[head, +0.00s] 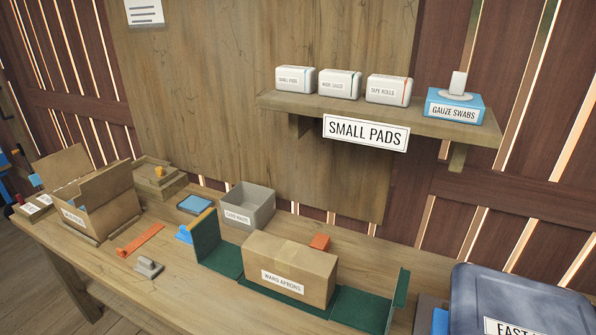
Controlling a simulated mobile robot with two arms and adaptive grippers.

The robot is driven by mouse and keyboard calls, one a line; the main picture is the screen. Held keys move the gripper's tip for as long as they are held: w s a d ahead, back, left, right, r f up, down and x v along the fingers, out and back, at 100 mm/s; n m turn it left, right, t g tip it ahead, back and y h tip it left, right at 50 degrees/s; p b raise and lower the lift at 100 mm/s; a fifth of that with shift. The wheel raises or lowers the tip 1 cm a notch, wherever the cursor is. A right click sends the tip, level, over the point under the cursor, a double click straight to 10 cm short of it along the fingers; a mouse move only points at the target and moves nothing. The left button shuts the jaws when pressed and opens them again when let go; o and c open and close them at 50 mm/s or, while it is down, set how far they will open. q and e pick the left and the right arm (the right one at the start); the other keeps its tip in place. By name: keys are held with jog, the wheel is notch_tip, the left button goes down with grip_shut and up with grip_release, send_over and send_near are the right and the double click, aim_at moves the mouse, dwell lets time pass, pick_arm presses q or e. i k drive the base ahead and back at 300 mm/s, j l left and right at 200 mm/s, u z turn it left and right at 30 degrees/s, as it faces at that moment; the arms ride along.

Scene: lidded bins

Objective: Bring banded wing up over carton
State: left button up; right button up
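A closed brown carton (290,267) labelled WARD APRONS stands on a dark green folding piece on the bench. The left green wing (207,246) has an upright panel left of the carton. A yellow-orange strip lies along its top edge, apparently the band. The right green wing (361,308) lies flat beside the carton, with a narrow upright end panel (401,287) and no band visible. Neither wing covers the carton top. Neither of my grippers shows in the head view.
An open carton (105,212) with raised flaps stands at the left. A large blue-grey lidded bin (515,300) fills the right front. A shelf (420,122) overhangs the back.

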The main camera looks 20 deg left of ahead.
aim_at(225, 258)
jog(key=j+z, duration=0.1)
jog(key=j, duration=0.6)
jog(key=j+z, duration=0.1)
jog(key=j, duration=0.55)
jog(key=j+z, duration=0.15)
jog(key=j, duration=0.55)
jog(key=j+z, duration=0.1)
jog(key=j, duration=0.55)
jog(key=k+j+z, duration=0.1)
jog(key=j, duration=0.6)
jog(key=k+j+z, duration=0.1)
jog(key=j, duration=0.55)
